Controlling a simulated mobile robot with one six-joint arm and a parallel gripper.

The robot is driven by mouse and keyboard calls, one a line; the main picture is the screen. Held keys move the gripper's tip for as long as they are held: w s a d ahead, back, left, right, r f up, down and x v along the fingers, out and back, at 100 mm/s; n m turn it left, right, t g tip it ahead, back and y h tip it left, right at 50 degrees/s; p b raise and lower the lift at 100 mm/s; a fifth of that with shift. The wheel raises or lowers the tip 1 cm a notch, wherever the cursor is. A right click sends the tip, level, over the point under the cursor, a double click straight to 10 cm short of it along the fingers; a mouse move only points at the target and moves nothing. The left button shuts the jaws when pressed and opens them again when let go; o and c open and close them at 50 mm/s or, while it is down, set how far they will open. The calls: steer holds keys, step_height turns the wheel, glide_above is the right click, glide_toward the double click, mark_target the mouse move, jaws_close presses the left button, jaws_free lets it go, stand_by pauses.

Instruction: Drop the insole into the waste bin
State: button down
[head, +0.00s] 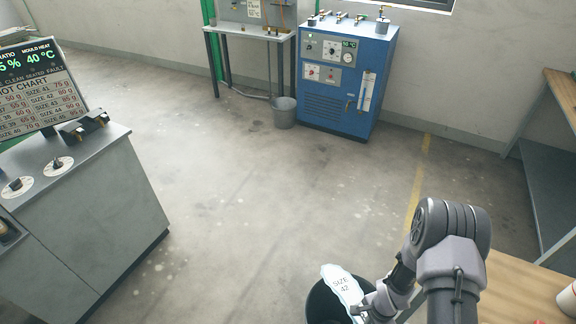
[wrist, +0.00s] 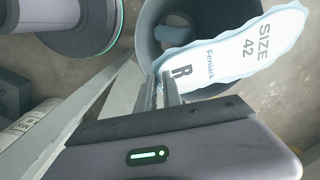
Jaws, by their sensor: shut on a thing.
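The insole (head: 342,284) is pale blue-white and marked "SIZE 42". In the wrist view the insole (wrist: 232,52) also shows a large "R" and smaller lettering, with a wavy light-blue edge. My gripper (wrist: 168,86) is shut on its near end. My gripper also shows in the head view (head: 366,306), partly hidden by my arm. The waste bin (head: 318,302) is a dark round bin at the bottom of the head view. In the wrist view the bin (wrist: 146,38) is directly behind the insole, which covers much of its opening. The insole's height above the rim is hard to tell.
A wooden table (head: 515,290) stands right of the bin, with a white cup-like object (head: 567,300) on it. A grey console (head: 95,200) is at the left. A blue machine (head: 346,80) and a small grey bucket (head: 284,113) stand at the back. The middle floor is clear.

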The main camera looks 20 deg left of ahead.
step_height(320, 180, down, 6)
steer(key=b, duration=0.6)
steer(key=shift+s, duration=0.15)
steer(key=shift+r, duration=0.15)
steer(key=c, duration=1.4)
jaws_free()
steer(key=shift+c, duration=0.2)
step_height(320, 180, up, 17)
steer(key=p, duration=1.7)
steer(key=shift+r, duration=0.2)
